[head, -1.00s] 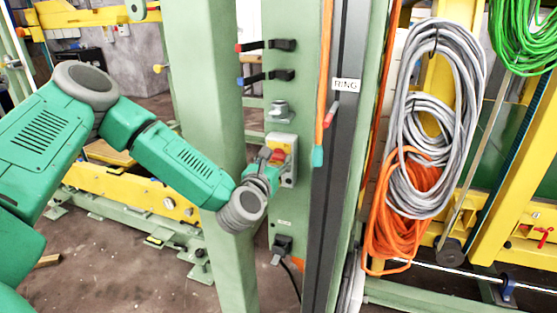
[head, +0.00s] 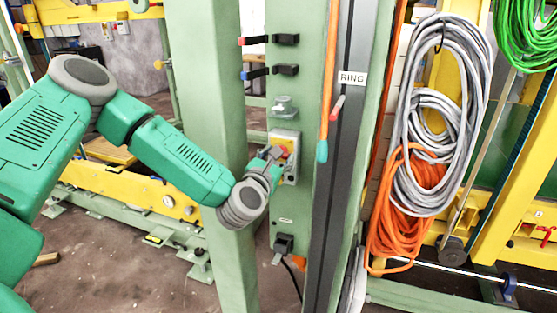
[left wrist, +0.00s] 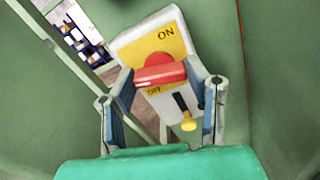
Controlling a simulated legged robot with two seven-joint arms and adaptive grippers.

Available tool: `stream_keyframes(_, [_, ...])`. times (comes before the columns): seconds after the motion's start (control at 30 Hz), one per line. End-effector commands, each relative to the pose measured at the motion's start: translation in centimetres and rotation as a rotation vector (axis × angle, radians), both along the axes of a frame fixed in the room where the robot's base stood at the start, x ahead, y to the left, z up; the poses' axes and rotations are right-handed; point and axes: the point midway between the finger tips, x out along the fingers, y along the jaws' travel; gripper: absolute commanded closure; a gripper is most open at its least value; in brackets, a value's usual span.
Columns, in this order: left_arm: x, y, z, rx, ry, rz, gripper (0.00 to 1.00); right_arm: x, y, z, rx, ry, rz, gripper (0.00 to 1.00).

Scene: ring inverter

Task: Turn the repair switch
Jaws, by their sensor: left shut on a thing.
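The repair switch is a red knob (left wrist: 160,72) on a yellow plate (left wrist: 166,40) marked ON and OFF, set in a pale grey box. In the head view the switch box (head: 291,172) is mounted on the green panel, partly hidden by my gripper. My left gripper (left wrist: 158,80) is shut on the red knob, one finger on each side of its bar. In the left wrist view the bar lies nearly level between the fingers. In the head view my left gripper (head: 272,155) reaches the box from the lower left. My right gripper is not in view.
A green post (head: 205,90) stands left of the panel, close behind my left arm. Black handles (head: 285,70) stick out above the switch. An orange cable (head: 328,100) hangs to its right. Grey cable coils (head: 405,110) and orange cable coils (head: 390,230) hang further right.

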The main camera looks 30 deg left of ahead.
Motion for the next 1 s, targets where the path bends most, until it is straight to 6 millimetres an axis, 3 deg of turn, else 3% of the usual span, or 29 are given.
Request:
stream_keyframes(0.4, [0.1, -0.1, 0.1, 0.384, 0.087, 0.002, 0.86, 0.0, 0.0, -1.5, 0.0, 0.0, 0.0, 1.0])
stream_keyframes(1.0, [0.1, -0.4, 0.0, 0.937, 0.221, -0.004, 0.86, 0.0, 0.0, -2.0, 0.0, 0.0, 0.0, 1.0])
